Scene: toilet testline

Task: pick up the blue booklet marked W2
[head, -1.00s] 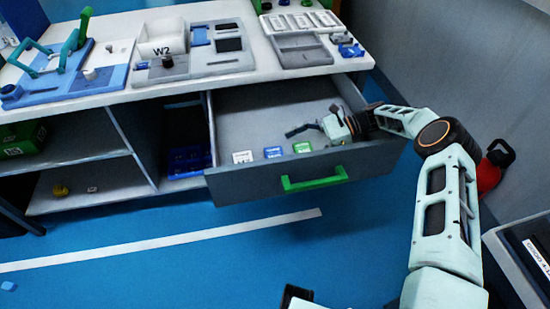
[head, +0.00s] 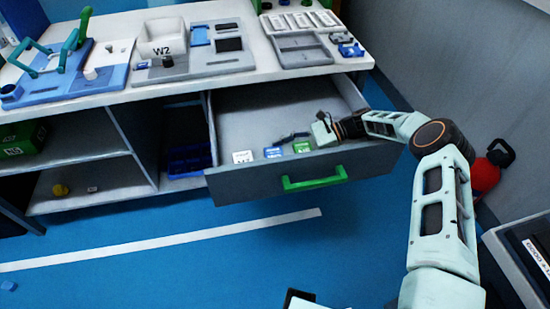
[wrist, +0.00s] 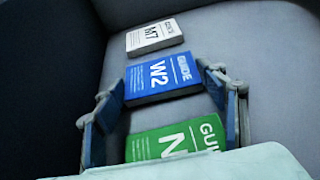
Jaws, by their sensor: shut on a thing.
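The blue booklet marked W2 (wrist: 163,76) lies in the open drawer, between a white booklet (wrist: 154,36) and a green one (wrist: 176,143). In the head view the blue booklet (head: 273,153) is near the drawer's front wall. My gripper (wrist: 160,80) has one finger at each side edge of the blue booklet and is shut on it. The booklet still appears to be at drawer-floor level in the row. In the head view my gripper (head: 292,138) reaches in from the right, just behind the booklets.
The drawer (head: 250,110) stands open, with a green handle (head: 314,179) on its front. Its walls surround my gripper. The counter above holds a W2-marked holder (head: 163,42) and several trays. A red container (head: 488,170) stands by the right wall.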

